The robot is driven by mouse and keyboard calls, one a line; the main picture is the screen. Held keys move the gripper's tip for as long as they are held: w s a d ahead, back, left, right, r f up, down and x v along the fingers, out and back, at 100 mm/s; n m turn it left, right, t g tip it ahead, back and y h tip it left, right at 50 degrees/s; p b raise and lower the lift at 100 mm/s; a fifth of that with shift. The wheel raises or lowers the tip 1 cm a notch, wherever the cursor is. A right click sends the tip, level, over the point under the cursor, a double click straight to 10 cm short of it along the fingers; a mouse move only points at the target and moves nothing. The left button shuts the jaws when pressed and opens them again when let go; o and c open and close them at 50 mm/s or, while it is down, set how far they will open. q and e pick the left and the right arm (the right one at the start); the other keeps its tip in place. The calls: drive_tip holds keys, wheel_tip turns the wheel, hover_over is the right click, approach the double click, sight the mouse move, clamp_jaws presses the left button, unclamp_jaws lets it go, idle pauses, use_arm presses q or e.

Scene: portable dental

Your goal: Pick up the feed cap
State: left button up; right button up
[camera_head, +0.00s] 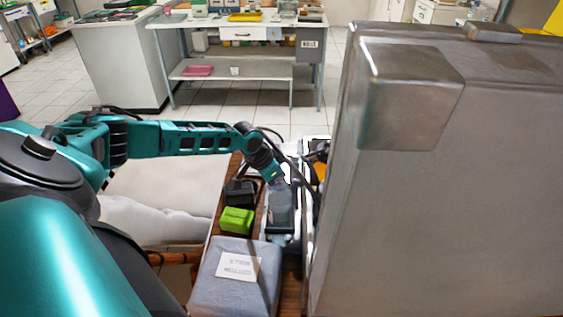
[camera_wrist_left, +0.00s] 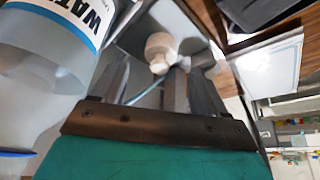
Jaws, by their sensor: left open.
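In the left wrist view, a small white rounded cap-like piece (camera_wrist_left: 158,48) stands just beyond the fingers, on or beside a grey surface; I take it for the feed cap. My left gripper (camera_wrist_left: 150,75) is open, its grey fingers pointing toward this piece, with no visible grip on it. A thin blue line shows between the fingers. A clear bottle with a blue-and-white "WAT…" label (camera_wrist_left: 60,35) stands close on the left.
A large grey metal case (camera_head: 440,200) blocks the right side. A green box (camera_head: 236,220), a black item (camera_head: 240,193) and a grey-blue wrapped pack (camera_head: 232,285) with a white label crowd the brown table. A bench (camera_head: 240,70) stands at the back across open floor.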

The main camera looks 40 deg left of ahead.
use_arm(q)
drive_tip(key=x, duration=0.3)
drive_tip(key=shift+w+f, duration=0.15)
drive_tip(key=shift+f, duration=0.1)
drive_tip(key=c, duration=1.1)
drive_tip(key=shift+r, duration=0.1)
wheel_tip(320, 180, up, 20)
drive_tip(key=shift+f+p, duration=0.1)
drive_tip(key=shift+p, duration=0.5)
